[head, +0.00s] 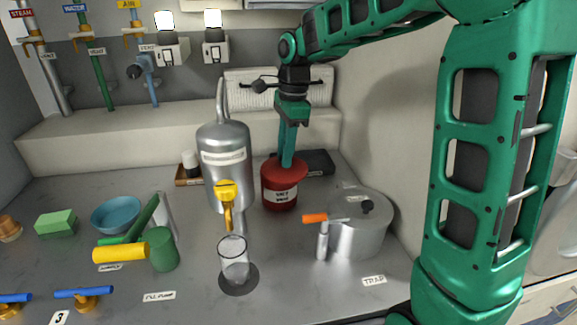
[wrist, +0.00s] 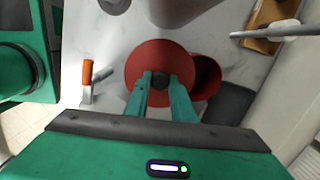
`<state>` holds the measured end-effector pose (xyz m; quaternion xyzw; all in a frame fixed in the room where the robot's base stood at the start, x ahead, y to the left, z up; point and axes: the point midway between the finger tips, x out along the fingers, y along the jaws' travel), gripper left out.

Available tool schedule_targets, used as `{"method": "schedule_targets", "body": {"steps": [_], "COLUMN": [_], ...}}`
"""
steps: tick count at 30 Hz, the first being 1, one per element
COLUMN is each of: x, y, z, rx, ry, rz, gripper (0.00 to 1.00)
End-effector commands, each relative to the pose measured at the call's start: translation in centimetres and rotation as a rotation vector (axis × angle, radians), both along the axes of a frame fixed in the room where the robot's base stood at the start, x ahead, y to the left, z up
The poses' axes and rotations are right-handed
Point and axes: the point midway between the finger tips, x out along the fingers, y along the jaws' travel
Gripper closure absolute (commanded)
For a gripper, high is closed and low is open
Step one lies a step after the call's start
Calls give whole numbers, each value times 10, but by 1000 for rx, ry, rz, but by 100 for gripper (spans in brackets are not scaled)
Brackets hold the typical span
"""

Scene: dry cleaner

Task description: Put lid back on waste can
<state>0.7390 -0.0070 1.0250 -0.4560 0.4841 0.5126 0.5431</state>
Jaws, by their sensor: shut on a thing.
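The red waste can (head: 279,192), with a white label, stands on the grey counter near the back wall. My gripper (head: 287,162) is above it, pointing down. In the wrist view, my gripper (wrist: 160,82) is shut on the dark knob of the round red lid (wrist: 148,57). The waste can (wrist: 207,76) shows partly from under the lid's right side, with its dark red inside visible. The lid is off-centre from the can there. In the head view the lid (head: 296,170) overlaps the can's top; I cannot tell whether they touch.
A tall silver tank (head: 226,170) stands close left of the can. A squat metal pot (head: 360,225) with an orange-handled valve (head: 315,218) is at front right. A dark tray (head: 320,162) lies behind. A clear glass cylinder (head: 233,262) stands in front.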

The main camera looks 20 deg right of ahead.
Motion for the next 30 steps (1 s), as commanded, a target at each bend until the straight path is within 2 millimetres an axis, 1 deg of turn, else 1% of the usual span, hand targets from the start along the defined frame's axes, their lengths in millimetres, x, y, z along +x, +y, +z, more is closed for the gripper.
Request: {"method": "schedule_targets", "body": {"steps": [1,6,9,12,16,22,30], "x": [14,53,72,86,97,100,100], "y": [-2,-9,-13,-16,-19,-19,-19], "z": [0,1,1,1,0,-5,-24], "rx": [0,1,2,3,4,5,4], "ry": [2,2,3,1,1,2,3], "rz": [27,127,176,213,244,258,257], "gripper": [100,100,100,100,100,100,100]}}
